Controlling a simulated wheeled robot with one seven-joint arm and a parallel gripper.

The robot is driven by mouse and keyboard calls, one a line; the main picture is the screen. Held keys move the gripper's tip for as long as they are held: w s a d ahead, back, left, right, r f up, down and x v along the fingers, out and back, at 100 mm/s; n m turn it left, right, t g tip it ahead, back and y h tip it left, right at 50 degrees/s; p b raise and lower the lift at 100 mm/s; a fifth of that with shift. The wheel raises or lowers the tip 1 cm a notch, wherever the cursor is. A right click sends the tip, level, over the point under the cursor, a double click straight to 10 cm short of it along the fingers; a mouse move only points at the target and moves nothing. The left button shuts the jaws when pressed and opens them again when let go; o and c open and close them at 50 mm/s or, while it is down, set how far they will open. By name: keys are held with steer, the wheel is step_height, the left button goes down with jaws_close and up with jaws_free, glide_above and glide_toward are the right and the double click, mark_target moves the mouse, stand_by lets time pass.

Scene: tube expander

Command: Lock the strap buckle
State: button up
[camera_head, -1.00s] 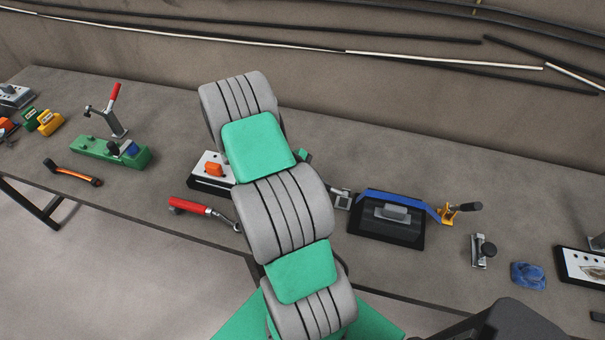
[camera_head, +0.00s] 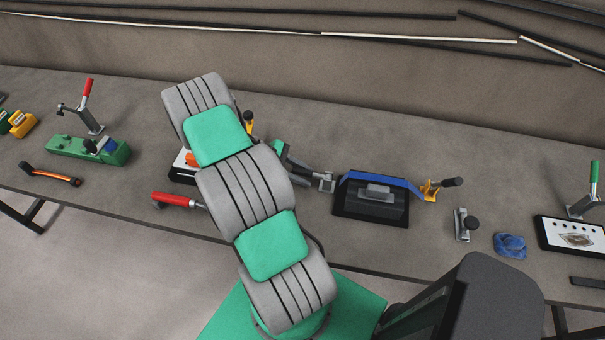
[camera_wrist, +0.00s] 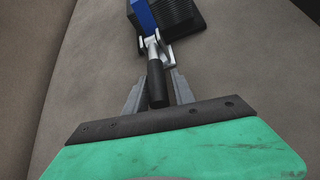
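A blue strap (camera_head: 385,182) runs over a black ribbed block (camera_head: 370,205) on the bench. At its left end is a silver buckle (camera_head: 325,181), which also shows in the wrist view (camera_wrist: 152,43) with its black lever handle (camera_wrist: 157,84) pointing toward me. The strap's end (camera_wrist: 143,15) and the block (camera_wrist: 180,18) show at the top there. My gripper (camera_wrist: 158,92) is open, with one finger on each side of the handle; contact cannot be told. In the head view my gripper (camera_head: 305,170) reaches in from the left, partly hidden by my arm.
A yellow clamp (camera_head: 429,190) with a black handle is at the strap's right end. A small metal clamp (camera_head: 464,224), a blue cloth (camera_head: 510,245) and a white plate (camera_head: 570,236) lie further right. A red-handled tool (camera_head: 174,200) and a green fixture (camera_head: 85,148) are left.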

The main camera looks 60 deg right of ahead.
steer(key=shift+o, duration=0.9)
steer(key=shift+r, duration=0.1)
steer(key=b+v, duration=0.1)
steer(key=v, duration=0.6)
steer(key=shift+w+a+r, duration=0.15)
steer(key=shift+w+r, duration=0.05)
steer(key=shift+w, duration=0.1)
